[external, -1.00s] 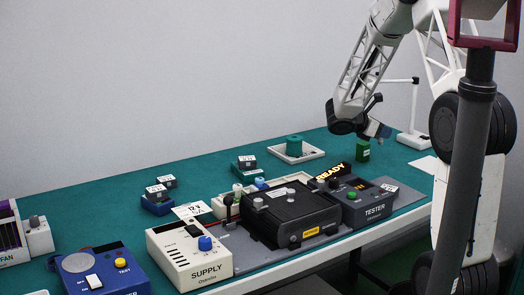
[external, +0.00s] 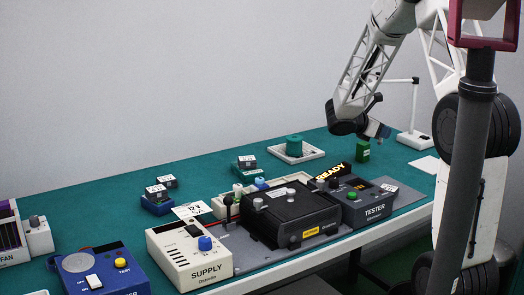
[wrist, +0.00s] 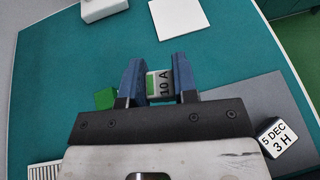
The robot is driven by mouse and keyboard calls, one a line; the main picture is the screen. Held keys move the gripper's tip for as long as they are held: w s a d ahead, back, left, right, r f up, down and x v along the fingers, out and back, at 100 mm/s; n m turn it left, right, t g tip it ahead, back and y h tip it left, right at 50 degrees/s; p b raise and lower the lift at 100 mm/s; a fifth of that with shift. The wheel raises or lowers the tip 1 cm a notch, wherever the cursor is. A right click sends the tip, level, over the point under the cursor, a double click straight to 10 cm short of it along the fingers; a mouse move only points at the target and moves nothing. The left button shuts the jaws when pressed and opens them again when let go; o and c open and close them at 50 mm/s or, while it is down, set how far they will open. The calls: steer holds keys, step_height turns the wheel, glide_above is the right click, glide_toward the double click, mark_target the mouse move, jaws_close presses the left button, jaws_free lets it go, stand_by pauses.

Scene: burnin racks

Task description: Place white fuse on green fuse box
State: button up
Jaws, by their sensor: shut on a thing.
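My gripper (wrist: 157,82) is shut on a small pale block marked "10 A" (wrist: 165,87) with a green stripe; I take it as the white fuse. In the external view my gripper (external: 377,131) is over the far right of the table and hides the fuse. A green block (external: 362,150) shows just below and left of it. In the wrist view this green block (wrist: 105,98) is beside the left finger, partly hidden. A teal-green box (external: 244,173) with a dark, white-labelled block on top stands mid-table; I cannot tell which is the green fuse box.
A blue box (external: 157,206) with labelled blocks is left. A white tray (external: 317,153) holds a teal roll. The tester (external: 372,212), a black unit (external: 285,215) and the supply (external: 190,265) line the front. Table between is partly clear.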

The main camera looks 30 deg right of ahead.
steer(key=shift+s+a+r+n+t, duration=0.25)
steer(key=shift+s+a+n+t, duration=0.15)
steer(key=shift+s+a, duration=0.25)
steer(key=shift+s+a+r+n+t, duration=0.25)
steer(key=shift+s+a+t, duration=0.2)
steer(key=shift+a, duration=0.35)
steer(key=shift+s+a+r+n+t, duration=0.2)
steer(key=shift+s+a+n+t, duration=0.15)
steer(key=shift+s+a, duration=0.3)
steer(key=shift+w+a, duration=0.1)
steer(key=shift+w, duration=0.05)
glide_above(364, 143)
steer(key=shift+f, duration=0.75)
steer(key=shift+f, duration=0.15)
steer(key=shift+f, duration=1.6)
steer(key=shift+f, duration=0.15)
steer(key=o, duration=0.9)
